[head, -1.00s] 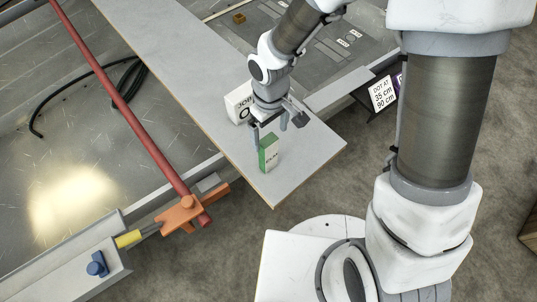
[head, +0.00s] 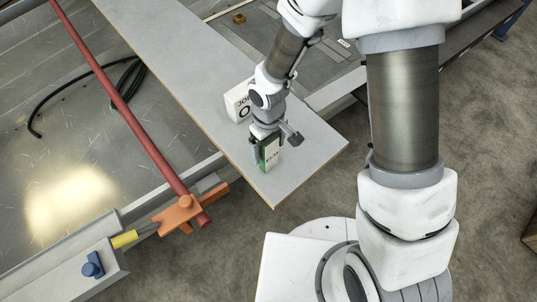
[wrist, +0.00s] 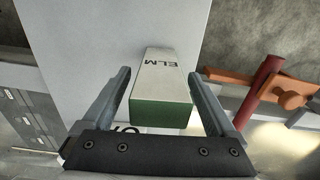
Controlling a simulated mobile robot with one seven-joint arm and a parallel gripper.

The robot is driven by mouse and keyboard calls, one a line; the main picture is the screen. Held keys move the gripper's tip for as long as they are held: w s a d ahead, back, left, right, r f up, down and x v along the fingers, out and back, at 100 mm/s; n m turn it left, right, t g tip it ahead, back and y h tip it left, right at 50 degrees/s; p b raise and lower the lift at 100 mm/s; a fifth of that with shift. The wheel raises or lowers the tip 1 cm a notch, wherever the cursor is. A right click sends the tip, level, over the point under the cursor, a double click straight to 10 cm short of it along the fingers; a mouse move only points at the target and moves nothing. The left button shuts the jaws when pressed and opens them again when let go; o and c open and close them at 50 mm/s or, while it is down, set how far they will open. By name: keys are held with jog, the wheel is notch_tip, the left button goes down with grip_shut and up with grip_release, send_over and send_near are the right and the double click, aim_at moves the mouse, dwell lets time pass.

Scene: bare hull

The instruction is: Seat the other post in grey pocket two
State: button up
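A white and green post marked ELM (head: 270,154) stands upright on the grey board (head: 315,150) near its front corner. It also shows in the wrist view (wrist: 162,85). My gripper (head: 268,148) is over the post, with one finger on each side. In the wrist view my gripper (wrist: 158,78) has its fingers apart, and a narrow gap shows at the left of the post. Contact at the right finger is unclear. A grey panel with darker rectangles (head: 325,68) lies beyond the board, partly hidden by my arm. I cannot tell which part is pocket two.
A white box with black lettering (head: 238,101) stands on the board just behind my gripper. A red pipe (head: 120,100) and an orange clamp (head: 180,213) lie left of the board. A small brown block (head: 239,18) is at the back. The board's front corner is clear.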

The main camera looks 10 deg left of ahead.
grip_shut()
dwell(0.5)
